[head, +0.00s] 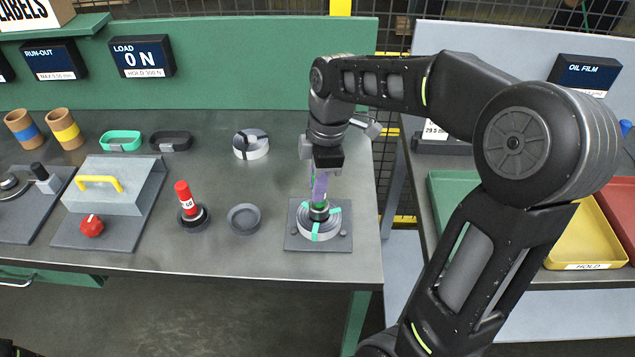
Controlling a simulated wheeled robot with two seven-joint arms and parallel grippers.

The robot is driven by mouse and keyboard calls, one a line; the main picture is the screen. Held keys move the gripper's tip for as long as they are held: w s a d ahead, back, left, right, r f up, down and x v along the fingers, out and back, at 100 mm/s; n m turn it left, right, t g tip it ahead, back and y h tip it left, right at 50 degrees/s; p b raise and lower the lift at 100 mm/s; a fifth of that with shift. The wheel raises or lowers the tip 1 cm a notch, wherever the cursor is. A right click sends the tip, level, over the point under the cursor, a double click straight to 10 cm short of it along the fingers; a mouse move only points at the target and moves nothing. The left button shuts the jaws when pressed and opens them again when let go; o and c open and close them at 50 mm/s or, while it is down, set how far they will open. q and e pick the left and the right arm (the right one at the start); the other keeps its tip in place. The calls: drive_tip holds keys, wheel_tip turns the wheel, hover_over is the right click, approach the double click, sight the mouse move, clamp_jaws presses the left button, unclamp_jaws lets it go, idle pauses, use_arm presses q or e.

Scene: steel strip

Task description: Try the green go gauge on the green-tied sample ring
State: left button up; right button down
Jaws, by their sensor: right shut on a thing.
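The green-tied sample ring (333,227) is a pale grey ring with green bands, lying flat on a square grey plate (292,241) near the front right of the bench. My right gripper (319,193) points down over the middle of the ring. It is shut on the green go gauge (316,203), which is mostly hidden by the fingers; only a bit of green shows. The gauge's dark lower end is at the ring's centre; I cannot tell how deep it sits in the bore. My left gripper is not in view.
A red gauge (184,194) stands in a dark holder, with an empty round holder (244,219) beside it. A black-tied ring (251,145) lies behind. A grey block with a yellow handle (99,182) stands left. Trays, including a yellow one (583,254), are on the right bench.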

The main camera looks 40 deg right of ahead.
drive_tip(key=shift+f+b, duration=1.4)
drive_tip(key=shift+f, duration=0.45)
idle(2.9)
drive_tip(key=shift+r, duration=0.1)
drive_tip(key=shift+r+p, duration=2.7)
drive_tip(key=shift+r, duration=0.8)
